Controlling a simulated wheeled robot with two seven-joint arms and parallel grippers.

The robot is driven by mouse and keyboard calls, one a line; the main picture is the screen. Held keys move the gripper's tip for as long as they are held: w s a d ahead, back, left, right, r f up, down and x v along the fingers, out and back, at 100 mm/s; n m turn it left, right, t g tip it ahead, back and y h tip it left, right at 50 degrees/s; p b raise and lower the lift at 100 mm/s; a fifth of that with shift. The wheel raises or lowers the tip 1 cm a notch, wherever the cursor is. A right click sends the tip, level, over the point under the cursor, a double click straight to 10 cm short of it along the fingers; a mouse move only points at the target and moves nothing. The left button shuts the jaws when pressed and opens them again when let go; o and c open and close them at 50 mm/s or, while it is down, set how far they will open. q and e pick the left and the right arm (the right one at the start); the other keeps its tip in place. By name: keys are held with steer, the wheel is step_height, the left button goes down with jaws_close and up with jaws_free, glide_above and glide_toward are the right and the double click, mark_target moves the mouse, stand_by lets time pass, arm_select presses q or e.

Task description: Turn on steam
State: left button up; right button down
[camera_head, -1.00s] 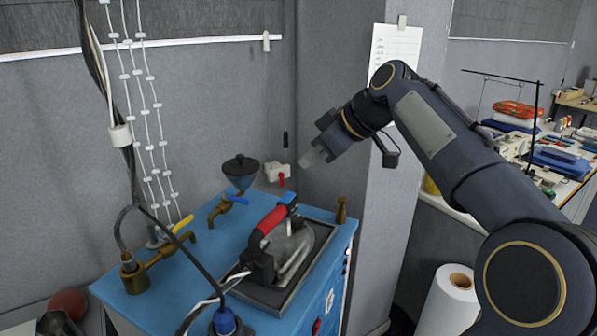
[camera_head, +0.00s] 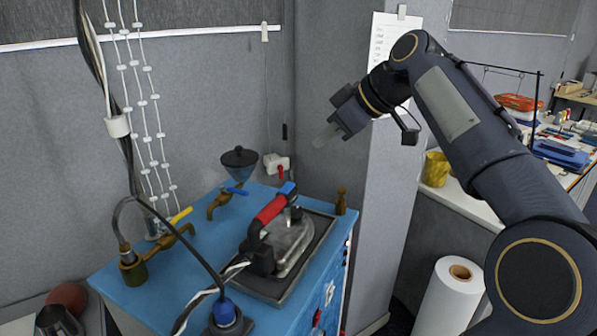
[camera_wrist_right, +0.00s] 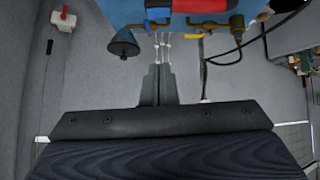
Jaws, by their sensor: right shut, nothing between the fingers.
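The blue steam station (camera_head: 215,245) stands below and left of my right gripper. It carries a brass tap with a blue handle (camera_head: 237,191), a brass tap with a yellow handle (camera_head: 181,215) and a red-handled iron (camera_head: 270,212). A white box with a red lever (camera_head: 281,172) is on the wall behind it. My right gripper (camera_head: 323,136) is shut and empty in the air, above and right of the white box and apart from everything. In the right wrist view its fingers (camera_wrist_right: 158,84) are together; the white box (camera_wrist_right: 63,20) is at upper left. My left gripper is out of view.
A dark funnel (camera_head: 239,159) stands at the station's back. Cables and a hose hang on its left side. A wall corner is close behind my right gripper. A white paper roll (camera_head: 449,297) stands at lower right, and a cluttered table (camera_head: 565,165) is beyond.

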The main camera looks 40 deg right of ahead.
steer(key=shift+w+d+b, duration=0.15)
steer(key=shift+d+b, duration=0.05)
steer(key=shift+b, duration=0.2)
steer(key=shift+d, duration=0.1)
stand_by(0.3)
glide_above(286, 183)
steer(key=s, duration=0.3)
step_height(286, 183, down, 7)
steer(key=shift+w+d+f, duration=0.15)
steer(key=shift+d+f, duration=0.1)
steer(key=shift+f, duration=0.75)
steer(key=shift+w+d+f, duration=0.1)
steer(key=shift+d+f, duration=0.1)
steer(key=shift+f, duration=0.8)
steer(key=shift+f, duration=0.1)
